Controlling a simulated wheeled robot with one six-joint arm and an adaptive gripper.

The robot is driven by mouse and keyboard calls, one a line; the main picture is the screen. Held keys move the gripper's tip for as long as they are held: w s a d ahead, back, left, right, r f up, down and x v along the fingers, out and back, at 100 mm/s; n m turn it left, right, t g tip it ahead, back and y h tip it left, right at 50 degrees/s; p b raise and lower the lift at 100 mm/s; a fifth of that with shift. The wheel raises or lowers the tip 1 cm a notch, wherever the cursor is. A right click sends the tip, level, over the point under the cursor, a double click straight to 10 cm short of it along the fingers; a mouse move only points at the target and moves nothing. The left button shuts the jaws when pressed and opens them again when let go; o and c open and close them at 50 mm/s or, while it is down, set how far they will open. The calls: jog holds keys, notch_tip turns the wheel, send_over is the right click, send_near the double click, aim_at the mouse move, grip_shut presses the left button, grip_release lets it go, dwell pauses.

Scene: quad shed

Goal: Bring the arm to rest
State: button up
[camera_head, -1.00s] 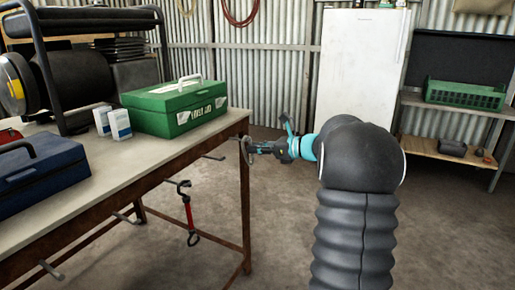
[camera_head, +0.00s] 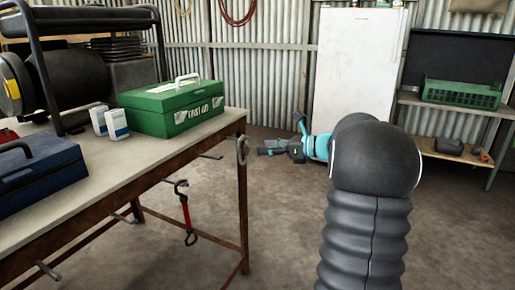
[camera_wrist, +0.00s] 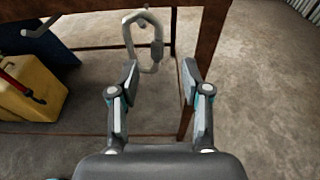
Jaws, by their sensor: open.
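My gripper (camera_head: 262,150) is held out to the left of my arm, at the right of the workbench corner. In the wrist view its two fingers (camera_wrist: 160,75) are spread with nothing between them. A grey metal carabiner (camera_head: 243,151) hangs at the bench's near right corner. It also shows in the wrist view (camera_wrist: 157,52), beyond the fingertips and between their lines. The gripper appears clear of it.
The workbench (camera_head: 150,156) holds a green first aid box (camera_head: 175,108), white boxes (camera_head: 116,124) and a blue toolbox (camera_head: 40,178). A red-handled tool (camera_head: 186,212) hangs from its edge. A yellow container (camera_wrist: 35,92) stands beneath. Floor right of the bench is open.

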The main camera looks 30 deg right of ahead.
jog(key=v, duration=0.7)
jog(key=s+a+f+n+g+h, duration=0.2)
jog(key=s+a+f+n+g, duration=0.1)
jog(key=s+f+n, duration=0.3)
jog(key=s+a+f+n+g+h, duration=0.25)
jog(key=s+f+n, duration=0.2)
jog(key=f, duration=0.25)
jog(key=s+a+r+n+h, duration=0.2)
jog(key=s+a+n, duration=0.7)
jog(key=a, duration=0.1)
jog(key=s+a+r+n+g+h+p, duration=0.1)
jog(key=s+a+r+n+h, duration=0.1)
jog(key=s+a+n, duration=0.7)
jog(key=shift+s+a+r+h, duration=0.2)
jog(key=shift+s+a+h, duration=0.35)
jog(key=shift+a, duration=0.1)
